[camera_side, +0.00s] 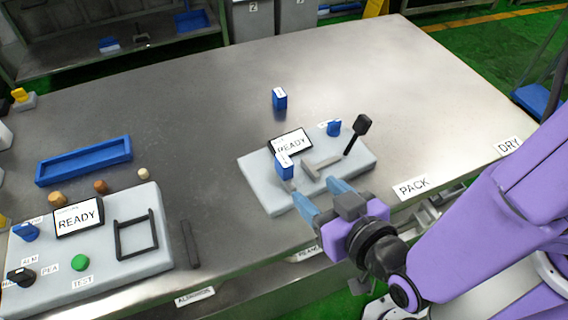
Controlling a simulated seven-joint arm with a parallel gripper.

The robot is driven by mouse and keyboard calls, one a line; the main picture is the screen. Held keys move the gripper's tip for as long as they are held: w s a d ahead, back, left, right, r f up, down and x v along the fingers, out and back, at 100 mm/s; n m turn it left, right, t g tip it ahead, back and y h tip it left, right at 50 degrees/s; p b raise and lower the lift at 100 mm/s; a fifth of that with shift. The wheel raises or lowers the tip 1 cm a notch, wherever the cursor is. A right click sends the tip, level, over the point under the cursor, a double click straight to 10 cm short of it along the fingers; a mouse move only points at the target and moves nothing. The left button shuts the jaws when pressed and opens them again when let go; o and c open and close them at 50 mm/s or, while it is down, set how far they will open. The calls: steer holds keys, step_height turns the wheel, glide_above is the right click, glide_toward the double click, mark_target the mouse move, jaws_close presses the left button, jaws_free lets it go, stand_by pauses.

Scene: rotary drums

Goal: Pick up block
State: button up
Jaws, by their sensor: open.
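A small blue block (280,98) with a white top stands on the metal table, behind the right grey panel. A similar blue block (284,166) is at the front left of that panel, near the READY screen. A blue piece (333,128) sits at the panel's back right; I cannot tell if it is a block or a knob. My gripper (320,194), with blue fingers, is open at the panel's front edge. It is to the lower right of the nearer block and appears empty. I cannot tell whether a fingertip touches the panel.
A left control panel (100,262), a blue tray (84,160) and several small wooden pegs stand at left. The table's back middle is clear.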

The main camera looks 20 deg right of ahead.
mark_target(282, 156)
steer(key=x, duration=1.2)
steer(key=shift+d+x, duration=0.15)
steer(key=shift+x, duration=1.2)
steer(key=shift+d+x, duration=0.1)
steer(key=shift+x, duration=1.2)
steer(key=shift+w+r, duration=0.1)
steer(key=shift+r, duration=0.15)
steer(key=shift+c, duration=0.3)
jaws_close()
